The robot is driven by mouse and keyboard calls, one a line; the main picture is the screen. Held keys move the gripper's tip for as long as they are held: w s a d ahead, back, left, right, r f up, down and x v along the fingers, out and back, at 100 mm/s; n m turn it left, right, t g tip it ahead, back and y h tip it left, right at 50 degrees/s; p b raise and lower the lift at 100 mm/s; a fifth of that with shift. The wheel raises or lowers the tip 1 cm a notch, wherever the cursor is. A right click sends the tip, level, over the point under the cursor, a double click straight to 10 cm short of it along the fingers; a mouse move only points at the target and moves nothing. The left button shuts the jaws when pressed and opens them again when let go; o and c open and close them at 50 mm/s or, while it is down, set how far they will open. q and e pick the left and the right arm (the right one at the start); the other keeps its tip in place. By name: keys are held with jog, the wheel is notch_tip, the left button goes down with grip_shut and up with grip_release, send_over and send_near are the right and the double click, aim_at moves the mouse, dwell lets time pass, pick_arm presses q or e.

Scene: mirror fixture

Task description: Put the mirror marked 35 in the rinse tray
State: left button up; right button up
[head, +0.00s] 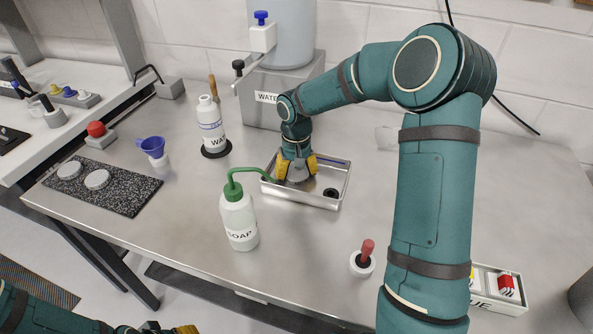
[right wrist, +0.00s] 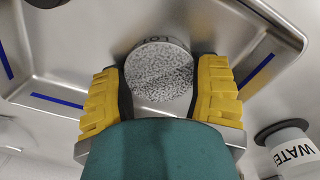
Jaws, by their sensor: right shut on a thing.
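My right gripper (head: 297,168) is shut on a round disc-shaped mirror (head: 297,177), low inside the metal rinse tray (head: 312,200). In the right wrist view, the yellow fingers grip the mirror (right wrist: 161,72) from both sides. Its face looks grey and speckled, with dark letters partly visible at its top edge. No number can be read on it. I cannot tell whether it touches the tray floor. Two other round mirrors, one at left (head: 70,170) and one at right (head: 97,179), lie on the dark speckled plate (head: 125,197). My left gripper (head: 168,329) is cut off at the bottom edge.
A soap bottle (head: 240,222) stands just left of the tray's front. A water bottle (head: 210,127) and a water tank's base (head: 265,97) stand behind. A red-handled item (head: 364,258) and a small box (head: 497,288) are at the front right.

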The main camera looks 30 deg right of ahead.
aim_at(296, 171)
jog(key=o, duration=1.2)
jog(key=shift+f, duration=0.1)
notch_tip(296, 171, up, 12)
jog(key=p, duration=0.3)
jog(key=shift+w, duration=0.15)
